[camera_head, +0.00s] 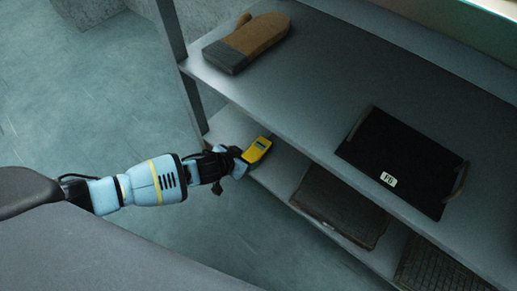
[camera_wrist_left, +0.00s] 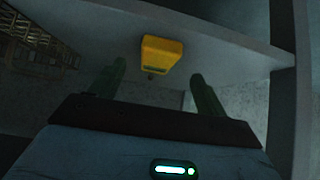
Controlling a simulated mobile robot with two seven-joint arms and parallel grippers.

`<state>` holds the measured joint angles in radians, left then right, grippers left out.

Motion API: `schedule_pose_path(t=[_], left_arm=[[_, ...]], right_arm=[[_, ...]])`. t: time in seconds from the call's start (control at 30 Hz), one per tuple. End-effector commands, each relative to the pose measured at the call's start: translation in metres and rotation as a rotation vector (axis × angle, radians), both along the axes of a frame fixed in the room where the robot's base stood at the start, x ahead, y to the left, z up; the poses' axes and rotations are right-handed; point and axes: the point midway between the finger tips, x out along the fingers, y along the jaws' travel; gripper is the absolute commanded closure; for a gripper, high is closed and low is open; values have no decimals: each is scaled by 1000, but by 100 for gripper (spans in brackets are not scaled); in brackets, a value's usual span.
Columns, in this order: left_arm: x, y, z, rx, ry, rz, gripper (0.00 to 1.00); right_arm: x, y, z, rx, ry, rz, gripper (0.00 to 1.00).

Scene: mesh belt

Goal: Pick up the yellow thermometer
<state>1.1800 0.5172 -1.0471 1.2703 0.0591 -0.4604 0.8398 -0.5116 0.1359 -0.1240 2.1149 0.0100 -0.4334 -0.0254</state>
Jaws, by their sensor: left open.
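The yellow thermometer (camera_head: 257,150) lies on the lower shelf (camera_head: 282,172), close to its front edge. It has a small dark display on its face. My left gripper (camera_head: 236,156) is right beside it at the shelf edge. In the left wrist view the thermometer (camera_wrist_left: 162,54) sits ahead of and between the two fingers of my left gripper (camera_wrist_left: 160,80), which are spread wide with nothing held. Whether the fingertips reach alongside the thermometer is hard to tell. My right gripper is not in view.
The upper shelf (camera_head: 300,95) overhangs the lower one. It carries a brown oven mitt (camera_head: 248,42) and a black tray (camera_head: 395,160) with handles. Mesh trays (camera_head: 338,207) lie on the lower shelf to the right. A shelf post (camera_head: 178,45) stands at the left end.

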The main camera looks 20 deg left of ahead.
Motion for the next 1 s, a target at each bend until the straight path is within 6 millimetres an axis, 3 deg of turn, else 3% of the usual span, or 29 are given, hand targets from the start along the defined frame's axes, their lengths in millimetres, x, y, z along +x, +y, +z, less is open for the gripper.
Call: schedule_pose_path(t=[0.3, 0.67, 1.0], left_arm=[[24, -10, -33, 1, 2, -1, 25], [29, -11, -35, 0, 1, 0, 25], [29, -11, -35, 0, 1, 0, 68]], right_arm=[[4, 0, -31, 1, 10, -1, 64], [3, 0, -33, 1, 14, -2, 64], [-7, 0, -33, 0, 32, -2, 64]])
